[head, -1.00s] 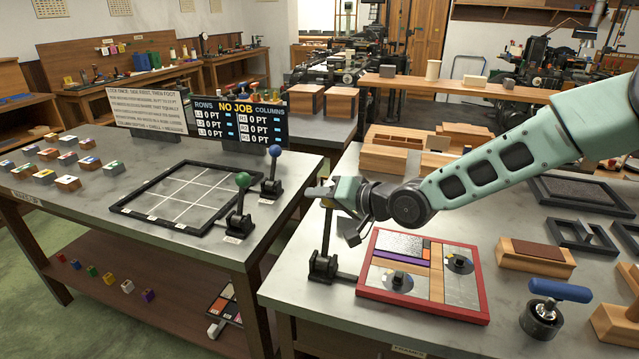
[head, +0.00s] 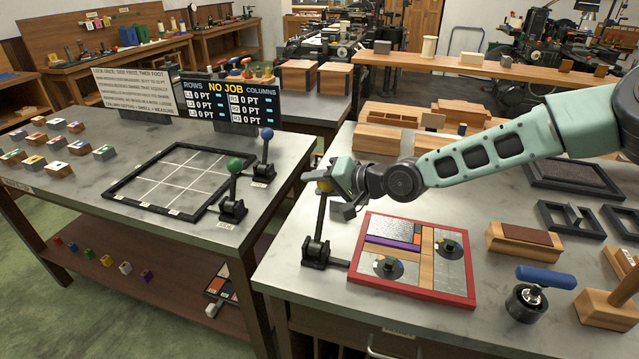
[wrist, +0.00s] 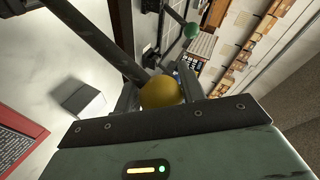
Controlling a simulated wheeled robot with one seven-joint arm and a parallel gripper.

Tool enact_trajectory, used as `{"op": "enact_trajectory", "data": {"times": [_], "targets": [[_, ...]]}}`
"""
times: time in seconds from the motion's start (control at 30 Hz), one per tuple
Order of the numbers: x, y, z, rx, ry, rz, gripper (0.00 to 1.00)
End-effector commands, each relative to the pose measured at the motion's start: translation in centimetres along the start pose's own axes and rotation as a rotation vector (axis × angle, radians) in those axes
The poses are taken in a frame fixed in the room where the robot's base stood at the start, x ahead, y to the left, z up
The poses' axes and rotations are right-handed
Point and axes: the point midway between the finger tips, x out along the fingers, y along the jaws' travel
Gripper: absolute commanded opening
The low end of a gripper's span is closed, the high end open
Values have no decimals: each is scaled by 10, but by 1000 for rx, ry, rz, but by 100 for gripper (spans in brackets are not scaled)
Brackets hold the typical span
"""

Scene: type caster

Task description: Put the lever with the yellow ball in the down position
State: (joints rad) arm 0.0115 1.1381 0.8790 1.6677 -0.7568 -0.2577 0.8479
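The lever with the yellow ball (head: 324,186) stands nearly upright from its black base (head: 316,251) at the near left of the right bench. My gripper (head: 327,178) is at the top of this lever. In the wrist view the yellow ball (wrist: 160,92) sits between my two fingers (wrist: 159,90), which look close against both its sides. The dark lever rod (wrist: 100,42) runs from the ball to the upper left. In the head view my gripper hides part of the ball.
A red-framed tray (head: 412,288) lies right of the lever base. Levers with a green ball (head: 234,165) and a blue ball (head: 267,134) stand on the left bench. A blue-handled tool (head: 545,279) and wooden blocks are farther right. A gap separates the benches.

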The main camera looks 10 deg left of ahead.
Motion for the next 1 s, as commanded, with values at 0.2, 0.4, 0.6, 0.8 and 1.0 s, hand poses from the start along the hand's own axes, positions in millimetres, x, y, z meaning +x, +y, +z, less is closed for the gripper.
{"op": "enact_trajectory", "data": {"times": [0.2,0.4,0.6,0.8,1.0], "targets": [[0,1,-1,0,2,1,59],[-3,1,0,-1,1,1,59],[-30,3,0,-1,2,2,59],[-76,4,-1,1,4,3,59],[-118,3,-1,0,4,2,59]]}}
